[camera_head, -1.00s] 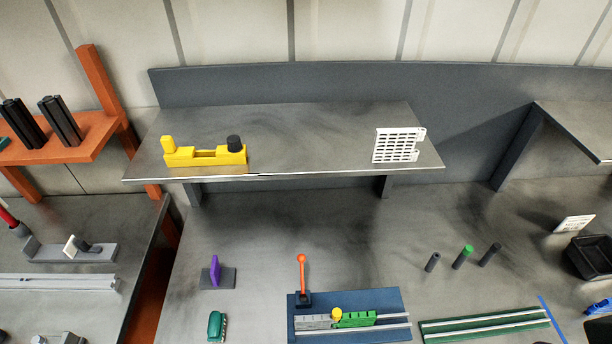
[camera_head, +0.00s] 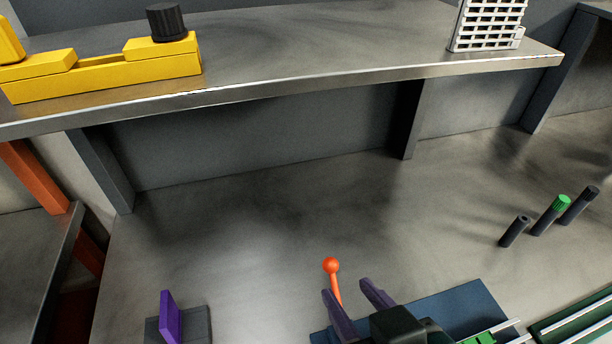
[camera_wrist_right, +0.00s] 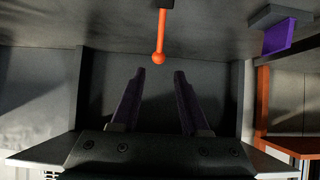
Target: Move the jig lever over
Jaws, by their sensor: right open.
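The jig lever (camera_head: 334,283) is an orange rod with a round ball knob (camera_head: 331,265), standing near the left end of the blue jig base (camera_head: 455,309). The lever (camera_wrist_right: 162,32) also shows in the right wrist view, its ball in front of and roughly between the finger tips. My right gripper (camera_head: 345,288) is open, with two purple-grey fingers close to the lever in the head view. In the right wrist view the fingers (camera_wrist_right: 161,72) are apart and nothing is between them. Part of the jig is hidden behind my right gripper. My left gripper is not in view.
A purple upright plate (camera_head: 170,318) on a dark base stands to the left. A shelf (camera_head: 300,84) overhangs the back, with a yellow block (camera_head: 105,75) and a white grid rack (camera_head: 487,25). Several dark pegs (camera_head: 515,231) stand at right. The bench behind the lever is clear.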

